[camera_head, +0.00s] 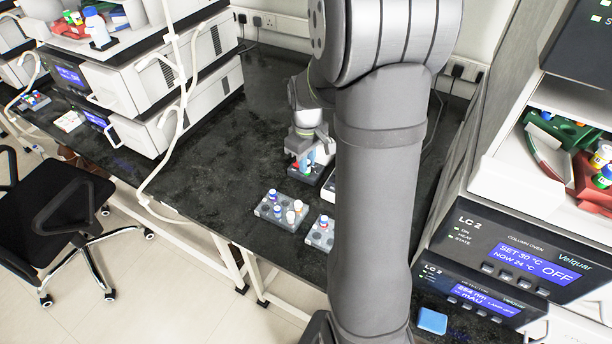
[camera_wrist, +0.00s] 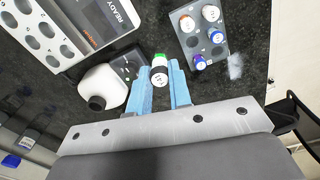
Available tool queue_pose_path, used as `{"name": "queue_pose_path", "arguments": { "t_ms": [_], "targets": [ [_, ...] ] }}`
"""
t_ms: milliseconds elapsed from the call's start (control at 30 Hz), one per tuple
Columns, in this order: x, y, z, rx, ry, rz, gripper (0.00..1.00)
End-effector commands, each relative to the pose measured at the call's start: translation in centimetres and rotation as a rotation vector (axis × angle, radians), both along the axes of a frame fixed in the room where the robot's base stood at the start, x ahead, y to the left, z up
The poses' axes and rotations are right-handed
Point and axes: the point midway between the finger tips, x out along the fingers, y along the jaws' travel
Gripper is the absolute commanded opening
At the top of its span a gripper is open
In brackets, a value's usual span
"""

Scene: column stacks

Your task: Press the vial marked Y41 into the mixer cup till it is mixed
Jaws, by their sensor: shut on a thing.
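My gripper (camera_wrist: 159,68) has blue fingers shut on a vial (camera_wrist: 159,76) with a green cap and a white label. The print on the label is too small to read. In the head view, my gripper (camera_head: 303,160) is low over the bench, at a dark block. A white rounded body with a black round cup (camera_wrist: 97,103), which looks like the mixer, stands left of the fingers in the wrist view. The held vial is apart from this cup, to its right. My gripper partly hides the mixer in the head view.
A grey rack (camera_head: 268,212) holds several vials with blue, orange or purple caps. It also shows in the wrist view (camera_wrist: 224,62). A second rack (camera_head: 314,240) is partly behind my arm. A device with a READY screen (camera_wrist: 108,18) stands close by.

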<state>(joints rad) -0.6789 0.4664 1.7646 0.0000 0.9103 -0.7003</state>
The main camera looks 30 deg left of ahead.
Motion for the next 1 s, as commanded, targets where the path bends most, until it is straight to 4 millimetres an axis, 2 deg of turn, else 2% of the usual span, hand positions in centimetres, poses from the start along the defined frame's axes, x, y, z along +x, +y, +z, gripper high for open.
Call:
{"name": "queue_pose_path", "arguments": {
  "t_ms": [33, 100, 300, 500, 700, 1000],
  "targets": [
    [1.9, 0.8, 0.2, 0.001, -0.001, -0.002, 0.02],
    [4.4, 1.7, 0.5, 0.001, -0.001, -0.004, 0.02],
    [11.0, 3.9, 1.4, 0.001, -0.001, -0.002, 0.02],
    [15.7, 4.9, 1.9, 0.001, 0.0, -0.001, 0.02],
    [17.6, 5.1, 2.0, 0.0, 0.001, -0.001, 0.02],
    [17.8, 5.1, 0.9, -0.001, 0.001, 0.0, 0.02]
  ]
}}
